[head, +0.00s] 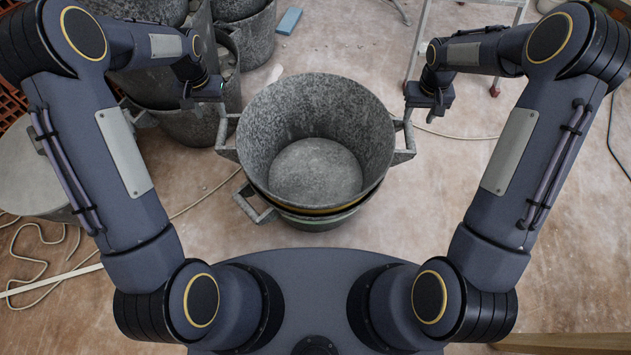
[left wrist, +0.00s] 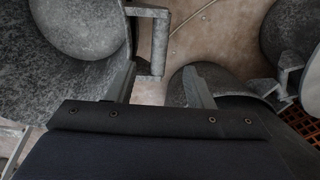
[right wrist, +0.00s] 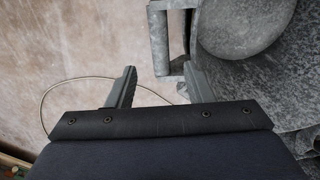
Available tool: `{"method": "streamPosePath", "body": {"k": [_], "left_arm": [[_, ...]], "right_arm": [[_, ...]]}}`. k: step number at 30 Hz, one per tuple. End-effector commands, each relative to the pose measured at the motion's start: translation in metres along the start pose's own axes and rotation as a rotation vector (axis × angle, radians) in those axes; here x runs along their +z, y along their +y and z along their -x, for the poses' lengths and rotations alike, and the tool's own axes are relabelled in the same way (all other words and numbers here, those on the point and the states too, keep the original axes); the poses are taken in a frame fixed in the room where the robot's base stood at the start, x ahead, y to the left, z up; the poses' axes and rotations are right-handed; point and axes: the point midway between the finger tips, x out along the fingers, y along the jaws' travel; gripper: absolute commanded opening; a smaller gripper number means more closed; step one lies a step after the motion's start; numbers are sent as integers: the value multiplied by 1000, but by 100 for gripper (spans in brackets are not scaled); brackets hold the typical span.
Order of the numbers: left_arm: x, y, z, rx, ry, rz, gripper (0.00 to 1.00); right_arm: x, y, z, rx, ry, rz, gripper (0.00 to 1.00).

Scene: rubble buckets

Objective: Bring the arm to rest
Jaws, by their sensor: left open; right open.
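A stack of nested grey buckets (head: 316,165) stands on the floor in front of my base. The top bucket is speckled with dust and looks empty. Its left handle (head: 227,140) and right handle (head: 403,140) stick out at the sides. My left gripper (head: 204,106) is open and empty, above and left of the left handle. In the left wrist view, its parted fingers (left wrist: 160,84) show with that handle just beyond them. My right gripper (head: 428,108) is open and empty, above and right of the right handle. In the right wrist view, its fingers (right wrist: 160,84) are apart, with nothing between them.
More grey buckets (head: 185,127) crowd the back left, beside and below my left gripper. A round grey lid-like top (head: 30,170) and red bricks or crate are at the far left. Ladder-like legs (head: 416,42) stand behind. Cables cross the dusty floor. The right-hand floor (head: 560,230) is mostly clear.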

Motion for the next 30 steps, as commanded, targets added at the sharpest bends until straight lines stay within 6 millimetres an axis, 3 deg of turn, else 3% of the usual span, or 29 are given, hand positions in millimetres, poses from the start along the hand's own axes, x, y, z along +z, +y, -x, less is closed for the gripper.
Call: {"method": "streamPosePath", "body": {"k": [15, 18, 20, 23, 27, 30], "left_arm": [[0, 0, 0, 0, 0, 0, 47], [2, -1, 8, 7, 9, 7, 47], [8, -1, 22, 21, 24, 18, 47], [26, -2, 58, 59, 65, 47, 47], [71, 2, 118, 133, 144, 90, 47], [109, 9, 152, 185, 202, 114, 47]], "right_arm": [[0, 0, 0, 0, 0, 0, 47], [2, 1, 8, -5, 8, -5, 47], [7, 2, 23, -15, 23, -13, 47], [23, 4, 64, -47, 63, -37, 47], [67, 3, 129, -113, 139, -72, 47], [106, -2, 166, -162, 194, -92, 47]]}}
